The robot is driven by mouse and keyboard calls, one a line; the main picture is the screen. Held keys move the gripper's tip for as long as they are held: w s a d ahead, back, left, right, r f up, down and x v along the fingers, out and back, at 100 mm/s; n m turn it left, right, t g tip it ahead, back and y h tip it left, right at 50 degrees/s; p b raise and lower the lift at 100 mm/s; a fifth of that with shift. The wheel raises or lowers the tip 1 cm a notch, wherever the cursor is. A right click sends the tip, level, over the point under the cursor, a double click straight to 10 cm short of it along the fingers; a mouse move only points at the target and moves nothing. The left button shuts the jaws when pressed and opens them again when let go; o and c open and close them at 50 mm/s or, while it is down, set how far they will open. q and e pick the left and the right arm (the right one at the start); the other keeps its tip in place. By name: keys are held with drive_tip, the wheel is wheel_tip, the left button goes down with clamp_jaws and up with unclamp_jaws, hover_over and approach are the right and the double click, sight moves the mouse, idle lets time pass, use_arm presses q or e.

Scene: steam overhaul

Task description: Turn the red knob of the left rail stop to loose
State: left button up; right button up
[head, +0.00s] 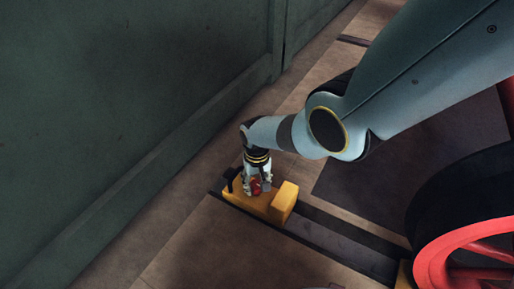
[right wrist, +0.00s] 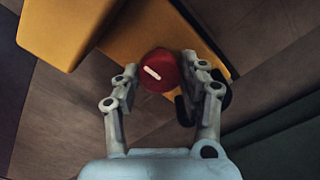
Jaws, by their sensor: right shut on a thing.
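The red knob (head: 256,187) sits on the yellow rail stop (head: 286,198), low in the middle of the head view. My right gripper (head: 258,183) reaches down over the stop and is shut on the knob. In the right wrist view the red knob (right wrist: 157,82) shows a white mark slanting down to the right. The fingers of my right gripper (right wrist: 157,75) stand on either side of the knob. The yellow body of the stop (right wrist: 118,38) lies behind the knob. My left gripper is in neither view.
The stop stands at the end of a dark rail strip (head: 335,240) in the floor. A red-spoked wheel with a dark rim (head: 432,205) is at the right. A dark green wall (head: 120,100) runs along the left, with bare floor (head: 205,250) in front.

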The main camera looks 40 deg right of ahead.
sight(257, 184)
drive_tip(key=o, duration=1.2)
wheel_tip(257, 184, up, 12)
drive_tip(key=shift+f, duration=0.1)
idle(0.5)
